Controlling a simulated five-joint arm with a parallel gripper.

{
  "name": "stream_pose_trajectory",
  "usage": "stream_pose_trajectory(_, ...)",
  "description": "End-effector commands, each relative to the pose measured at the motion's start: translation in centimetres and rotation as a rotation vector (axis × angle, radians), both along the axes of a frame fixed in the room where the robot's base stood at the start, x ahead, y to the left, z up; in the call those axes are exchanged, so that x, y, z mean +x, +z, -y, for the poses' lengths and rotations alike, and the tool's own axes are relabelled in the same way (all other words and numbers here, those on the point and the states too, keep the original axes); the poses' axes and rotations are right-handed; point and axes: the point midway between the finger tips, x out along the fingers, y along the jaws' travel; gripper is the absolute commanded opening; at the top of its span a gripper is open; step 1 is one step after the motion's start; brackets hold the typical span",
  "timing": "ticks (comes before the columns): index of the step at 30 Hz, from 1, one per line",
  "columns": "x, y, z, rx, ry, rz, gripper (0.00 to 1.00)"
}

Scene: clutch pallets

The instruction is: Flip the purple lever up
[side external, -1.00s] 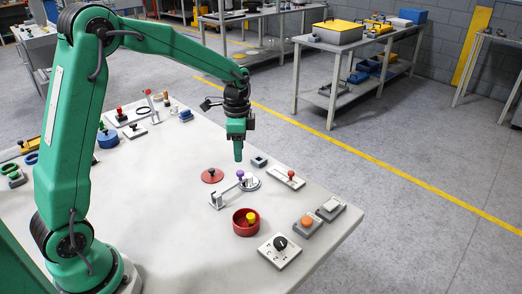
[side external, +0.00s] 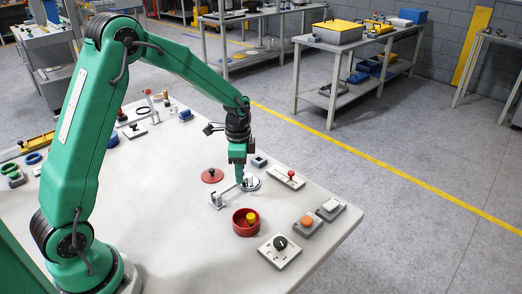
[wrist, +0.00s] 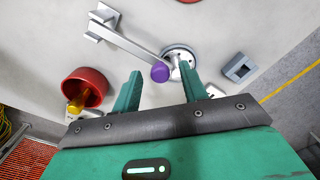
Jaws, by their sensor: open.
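The purple lever's round knob (wrist: 160,72) shows in the wrist view at the end of a silver bar. The bar (wrist: 135,43) runs from a bracket (side external: 217,198) to a round metal disc (side external: 250,184) and lies low, close to the table. My gripper (wrist: 161,69) is open, with one finger on each side of the knob. The knob sits between the fingertips; I cannot tell if either finger touches it. In the side view my gripper (side external: 240,182) points down at the bar's disc end and hides the knob.
A red bowl (side external: 240,229) holding a yellow-topped piece stands close in front. A red disc (side external: 211,178) lies behind. A red-knobbed slider (side external: 284,180), a grey block (side external: 259,160), an orange button (side external: 306,221) and a black dial (side external: 280,242) surround the lever.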

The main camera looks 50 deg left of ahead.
Motion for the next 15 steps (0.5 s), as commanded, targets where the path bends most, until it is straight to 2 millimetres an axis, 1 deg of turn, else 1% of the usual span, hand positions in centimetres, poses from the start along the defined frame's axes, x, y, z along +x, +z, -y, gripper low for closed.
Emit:
stream_pose_trajectory(2, 0.0, 0.01, 0.0, 0.0, 0.0, 0.0, 0.43)
stream_pose_trajectory(3, 0.0, 0.02, 0.0, 0.0, 0.0, 0.0, 0.35)
stream_pose_trajectory(5, 0.01, 0.02, -0.01, 0.0, 0.0, 0.0, 0.23)
stream_pose_trajectory(6, 0.01, 0.03, 0.0, 0.0, 0.0, 0.0, 0.16)
stream_pose_trajectory(8, 0.01, 0.03, 0.0, 0.0, 0.0, 0.0, 0.04)
stream_pose_trajectory(9, 0.01, 0.04, 0.0, 0.0, 0.0, 0.0, 0.0)
stream_pose_trajectory(15, 0.0, 0.07, 0.01, 0.001, 0.0, 0.002, 0.0)
